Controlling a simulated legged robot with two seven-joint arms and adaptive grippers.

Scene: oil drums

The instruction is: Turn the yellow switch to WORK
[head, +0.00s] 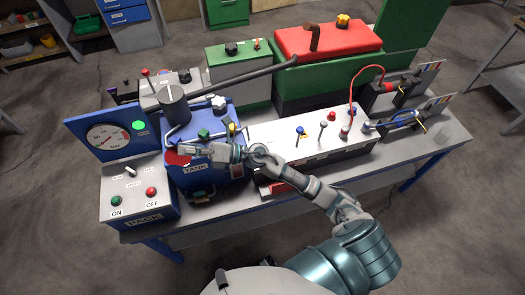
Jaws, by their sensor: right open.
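A yellow knob (343,20) sits on top of the red cover (330,40) of the green machine at the back. A small yellow handle (232,129) shows on the blue TANK unit (218,172). I cannot tell which of them is the yellow switch, and no WORK label is readable. My right gripper (178,152) is over the front of the TANK unit, close to a red round part (177,159) that it partly hides. It is open with nothing seen in it, left of the yellow handle and far from the yellow knob. My left gripper is out of view.
The PACK box (140,195) with ON and OFF buttons and a pressure gauge (108,135) stand at the left. A white panel (312,140) with several levers lies right of my gripper. A red cable (352,90) arches up at the right. The table's right front (420,150) is bare.

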